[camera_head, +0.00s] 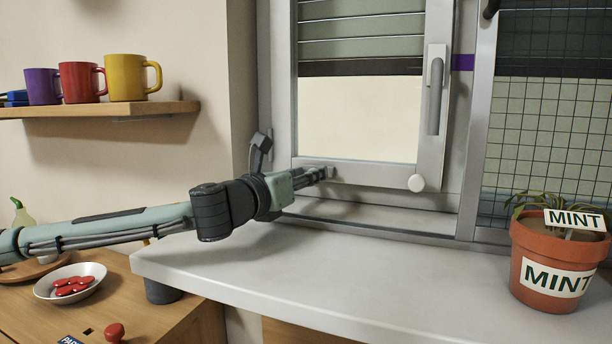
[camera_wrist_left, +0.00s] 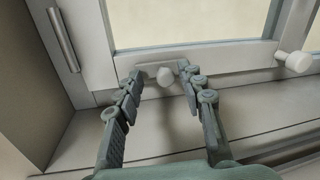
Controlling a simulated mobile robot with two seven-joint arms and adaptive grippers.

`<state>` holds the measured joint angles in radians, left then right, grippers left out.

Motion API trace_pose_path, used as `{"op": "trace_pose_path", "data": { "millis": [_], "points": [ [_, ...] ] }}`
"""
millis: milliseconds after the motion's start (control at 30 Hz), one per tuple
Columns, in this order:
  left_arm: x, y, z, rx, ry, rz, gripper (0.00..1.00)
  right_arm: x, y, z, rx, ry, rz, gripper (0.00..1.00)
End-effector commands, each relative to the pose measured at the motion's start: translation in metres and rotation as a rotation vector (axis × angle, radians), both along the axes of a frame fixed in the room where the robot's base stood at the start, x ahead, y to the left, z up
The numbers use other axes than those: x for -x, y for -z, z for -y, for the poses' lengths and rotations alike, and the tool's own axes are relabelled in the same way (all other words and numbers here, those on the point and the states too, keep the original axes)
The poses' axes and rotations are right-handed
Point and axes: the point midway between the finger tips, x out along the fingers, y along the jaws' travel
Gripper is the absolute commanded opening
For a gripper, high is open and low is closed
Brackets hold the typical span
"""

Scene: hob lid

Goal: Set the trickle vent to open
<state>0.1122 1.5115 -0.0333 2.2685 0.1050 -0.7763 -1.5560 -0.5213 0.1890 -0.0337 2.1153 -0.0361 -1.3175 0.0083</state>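The trickle vent appears to be the small grey plate with a pale knob (camera_wrist_left: 166,76) on the bottom rail of the window sash. In the head view most of it is hidden behind my left gripper (camera_head: 318,174), which reaches in from the left to the rail. In the left wrist view the left gripper (camera_wrist_left: 160,84) is open, with one finger on each side of the knob. I cannot tell whether either finger touches it. No marking for open or closed is readable. My right gripper is in neither view.
A round white knob (camera_head: 416,183) sits at the sash's lower right corner, below the window handle (camera_head: 435,95). The sill (camera_head: 330,262) is clear up to the mint pot (camera_head: 550,262). Mugs stand on a wall shelf (camera_head: 120,109); a bowl (camera_head: 72,284) is lower left.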

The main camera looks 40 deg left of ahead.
Motion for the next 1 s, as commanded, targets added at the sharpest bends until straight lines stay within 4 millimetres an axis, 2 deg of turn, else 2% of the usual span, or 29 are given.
{"op": "trace_pose_path", "data": {
  "millis": [233,367,800,1000],
  "points": [
    [0.0,-0.001,0.001,0.001,0.003,0.001,0.39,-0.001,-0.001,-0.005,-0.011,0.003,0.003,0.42],
    [0.0,-0.01,0.001,0.001,0.003,0.003,0.39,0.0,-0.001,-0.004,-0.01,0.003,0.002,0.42],
    [0.0,-0.069,0.0,0.005,0.0,0.008,0.39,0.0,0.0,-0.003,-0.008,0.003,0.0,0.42],
    [0.0,-0.09,0.0,0.003,0.001,0.004,0.39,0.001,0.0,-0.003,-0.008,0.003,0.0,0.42]
  ]
}}
